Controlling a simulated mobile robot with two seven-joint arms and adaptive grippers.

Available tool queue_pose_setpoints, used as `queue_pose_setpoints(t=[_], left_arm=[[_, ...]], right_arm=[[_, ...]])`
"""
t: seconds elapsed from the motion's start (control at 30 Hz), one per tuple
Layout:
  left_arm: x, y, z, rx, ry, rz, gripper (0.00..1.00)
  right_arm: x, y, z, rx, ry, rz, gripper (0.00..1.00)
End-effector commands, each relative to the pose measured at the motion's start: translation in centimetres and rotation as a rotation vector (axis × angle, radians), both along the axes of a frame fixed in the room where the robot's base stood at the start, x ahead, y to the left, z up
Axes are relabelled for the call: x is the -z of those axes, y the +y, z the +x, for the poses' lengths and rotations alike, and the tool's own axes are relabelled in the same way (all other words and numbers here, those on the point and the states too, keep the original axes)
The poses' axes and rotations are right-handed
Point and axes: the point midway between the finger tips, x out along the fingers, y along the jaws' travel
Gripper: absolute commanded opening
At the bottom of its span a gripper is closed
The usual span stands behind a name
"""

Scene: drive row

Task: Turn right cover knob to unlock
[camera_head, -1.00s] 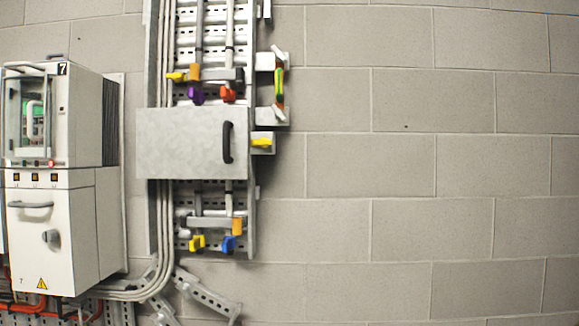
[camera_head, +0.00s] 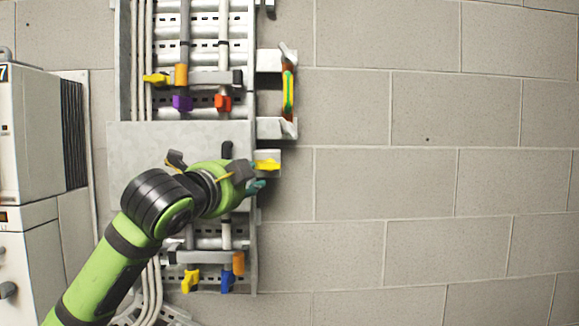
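The grey metal cover (camera_head: 135,145) is a flat box front on the wall rack, with a black handle (camera_head: 227,150) near its right edge. A yellow knob (camera_head: 267,165) sits on a small bracket just right of the cover. My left arm comes in from the lower left and crosses the cover. My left gripper (camera_head: 250,179) is at the cover's right edge, just left of and slightly below the yellow knob. Whether it touches the knob is unclear. Its wrist hides the finger gap and the lower part of the handle. My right gripper is not in view.
Above the cover are yellow, orange, purple (camera_head: 182,103) and red (camera_head: 222,102) valve-like parts. Below it are yellow (camera_head: 190,280), blue (camera_head: 228,282) and orange ones. A bracket with a green-yellow part (camera_head: 288,92) juts out above the knob. A white cabinet (camera_head: 35,150) stands left. The block wall at right is bare.

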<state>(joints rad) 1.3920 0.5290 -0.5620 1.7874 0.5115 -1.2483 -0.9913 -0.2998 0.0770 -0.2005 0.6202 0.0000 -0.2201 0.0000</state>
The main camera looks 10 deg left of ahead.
Motion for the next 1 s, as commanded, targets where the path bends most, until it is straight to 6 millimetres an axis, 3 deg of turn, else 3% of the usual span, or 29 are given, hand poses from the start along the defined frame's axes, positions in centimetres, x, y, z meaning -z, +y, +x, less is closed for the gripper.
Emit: queue_pose_setpoints(t=[0.13,0.53,0.9,1.0], left_arm=[[-1.2,-0.3,0.2,0.002,-0.011,0.02,0.31],[-1.1,-1.3,5.7,0.002,-0.009,0.016,0.31],[-0.8,-1.5,6.4,0.001,-0.013,0.017,0.31],[-0.8,-1.5,6.4,0.001,-0.013,0.016,0.0]], right_arm=[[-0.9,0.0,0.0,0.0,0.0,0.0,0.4],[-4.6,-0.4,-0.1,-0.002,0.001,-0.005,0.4],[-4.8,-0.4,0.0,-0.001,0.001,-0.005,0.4],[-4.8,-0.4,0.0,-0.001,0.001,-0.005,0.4]])
